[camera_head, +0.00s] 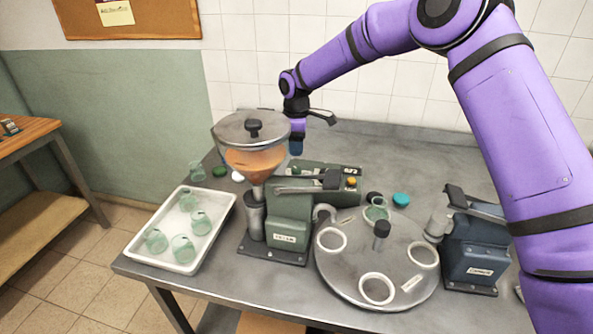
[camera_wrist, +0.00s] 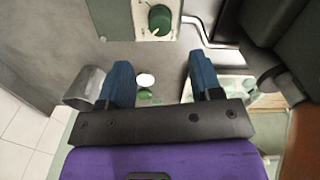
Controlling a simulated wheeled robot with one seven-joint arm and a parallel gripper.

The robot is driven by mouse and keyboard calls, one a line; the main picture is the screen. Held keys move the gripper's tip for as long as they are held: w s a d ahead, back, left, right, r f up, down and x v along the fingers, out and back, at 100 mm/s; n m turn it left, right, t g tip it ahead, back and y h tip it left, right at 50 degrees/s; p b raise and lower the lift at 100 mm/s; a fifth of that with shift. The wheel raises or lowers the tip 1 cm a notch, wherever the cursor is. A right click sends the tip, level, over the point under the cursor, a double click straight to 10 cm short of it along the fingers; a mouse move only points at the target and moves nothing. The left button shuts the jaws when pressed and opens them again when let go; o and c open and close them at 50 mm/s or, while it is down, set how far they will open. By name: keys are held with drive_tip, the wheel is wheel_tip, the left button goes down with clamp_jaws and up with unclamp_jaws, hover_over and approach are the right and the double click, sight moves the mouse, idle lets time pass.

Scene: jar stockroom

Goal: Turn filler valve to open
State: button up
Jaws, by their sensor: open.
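The filler (camera_head: 288,215) is a green machine with a metal hopper (camera_head: 250,155) of orange contents under a black-knobbed lid. A grey lever (camera_head: 300,188) lies across its top, with a dark block at its right end. I cannot tell for sure which part is the valve or how it is set. Behind the lever is a pale panel; a round green knob on such a panel also shows in the wrist view (camera_wrist: 160,18). My gripper (camera_head: 296,148) is open and empty, above and behind the filler beside the hopper. Its blue fingers (camera_wrist: 160,72) hold nothing in the wrist view.
A white tray (camera_head: 228,218) with several green glass jars stands at left. A round turntable (camera_head: 350,278) with white ring holders and a jar (camera_head: 376,210) is at front right, beside a blue machine (camera_head: 473,250). Loose lids lie around. The back right counter is clear.

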sight(296, 169)
wheel_tip(296, 169, down, 10)
drive_tip(key=shift+r, duration=0.1)
idle(0.4)
drive_tip(key=c, duration=0.9)
